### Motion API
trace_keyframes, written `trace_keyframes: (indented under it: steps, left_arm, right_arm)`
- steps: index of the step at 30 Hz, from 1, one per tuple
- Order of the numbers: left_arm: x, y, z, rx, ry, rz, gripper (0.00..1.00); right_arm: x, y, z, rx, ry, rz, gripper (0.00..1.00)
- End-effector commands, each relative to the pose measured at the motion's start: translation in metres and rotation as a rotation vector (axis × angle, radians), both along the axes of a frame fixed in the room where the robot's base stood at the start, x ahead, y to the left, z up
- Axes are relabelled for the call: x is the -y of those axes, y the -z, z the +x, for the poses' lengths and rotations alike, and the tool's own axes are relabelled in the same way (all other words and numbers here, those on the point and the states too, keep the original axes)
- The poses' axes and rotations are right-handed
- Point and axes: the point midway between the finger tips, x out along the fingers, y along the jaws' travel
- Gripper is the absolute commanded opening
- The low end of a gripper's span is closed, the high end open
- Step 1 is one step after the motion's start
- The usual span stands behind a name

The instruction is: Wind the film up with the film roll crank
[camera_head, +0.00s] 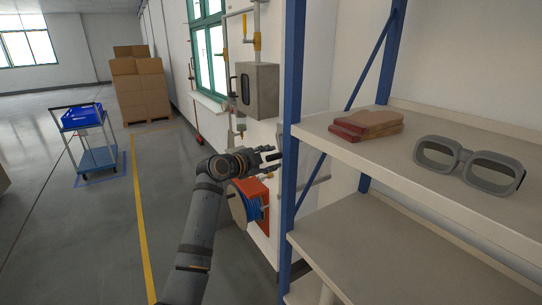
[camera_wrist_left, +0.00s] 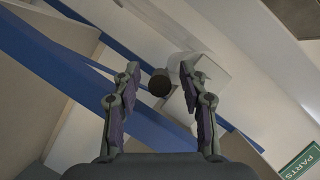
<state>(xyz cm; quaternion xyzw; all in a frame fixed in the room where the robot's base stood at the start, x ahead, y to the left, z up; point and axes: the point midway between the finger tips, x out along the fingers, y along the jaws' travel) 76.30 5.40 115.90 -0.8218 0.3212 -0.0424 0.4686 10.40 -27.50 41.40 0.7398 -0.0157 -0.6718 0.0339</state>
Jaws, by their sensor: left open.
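My left gripper (camera_head: 269,157) is open in the head view, reaching toward the wall beside the blue shelf post. In the left wrist view its two fingers (camera_wrist_left: 161,100) are spread, with nothing held. A dark round knob end (camera_wrist_left: 159,83) shows between and beyond the fingertips, close to a pale block (camera_wrist_left: 207,77). It looks like the handle of the film roll crank, but I cannot tell for certain. The gap between the knob and the fingers is visible on both sides. I cannot make out the crank or film clearly in the head view. My right gripper is not in view.
A shelf rack with a blue post (camera_head: 292,120) stands close right of my gripper. It holds brown-red pads (camera_head: 366,124) and grey goggles (camera_head: 468,165). An orange hose reel (camera_head: 262,188) is below the gripper; a grey wall box (camera_head: 256,88) is above.

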Motion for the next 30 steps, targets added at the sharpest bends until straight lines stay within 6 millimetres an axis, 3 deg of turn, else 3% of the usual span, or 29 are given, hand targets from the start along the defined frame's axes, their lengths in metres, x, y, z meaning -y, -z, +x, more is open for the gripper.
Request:
trace_keyframes:
  steps: [9,18,27,30]
  left_arm:
    - [0.0023,0.001,0.0029,0.001,-0.001,0.0,0.42]
    - [0.002,0.0012,0.0026,-0.001,0.0,-0.001,0.01]
    - [0.0019,0.0014,0.0027,-0.001,-0.001,0.0,0.0]
    - [0.0038,-0.0046,0.0004,-0.039,0.001,-0.029,0.0]
  right_arm:
    - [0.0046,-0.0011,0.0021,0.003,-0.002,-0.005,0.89]
    - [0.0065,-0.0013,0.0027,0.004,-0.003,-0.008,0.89]
    - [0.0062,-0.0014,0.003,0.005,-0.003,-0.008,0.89]
    - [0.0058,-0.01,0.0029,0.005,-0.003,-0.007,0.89]
